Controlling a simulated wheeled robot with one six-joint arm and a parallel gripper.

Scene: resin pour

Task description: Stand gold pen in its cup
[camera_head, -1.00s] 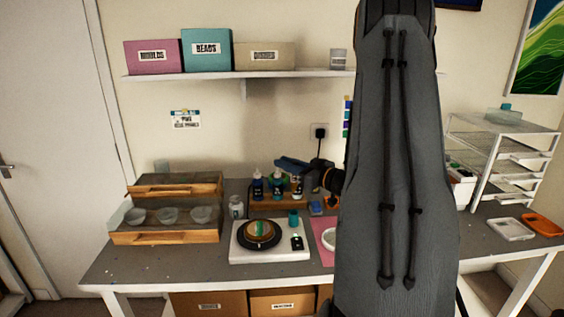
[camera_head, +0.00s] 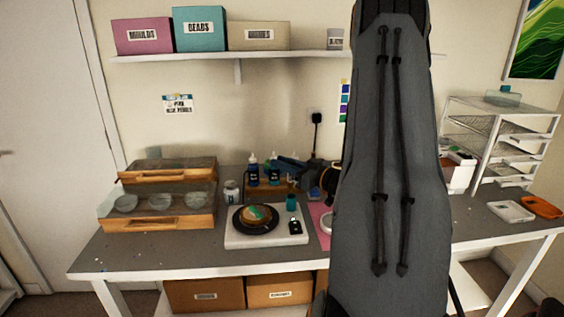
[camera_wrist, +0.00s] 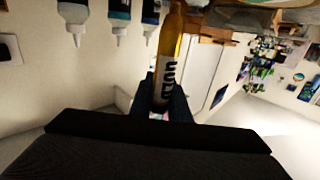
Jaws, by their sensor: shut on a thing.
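The gold pen (camera_wrist: 174,40) is an amber-gold stick with a white label, shown in the wrist view. My gripper (camera_wrist: 164,88) is shut on it, with dark fingers on both sides of its labelled part. In the head view my gripper (camera_head: 289,163) is at the back of the bench by the dropper bottles; the pen cannot be made out there.
Dropper bottles (camera_head: 253,172) stand in a wooden rack behind the white board (camera_head: 237,240), which carries a black turntable (camera_head: 250,228). A wooden case (camera_head: 160,222) with glass bowls is at left. My arm hides the bench's middle right.

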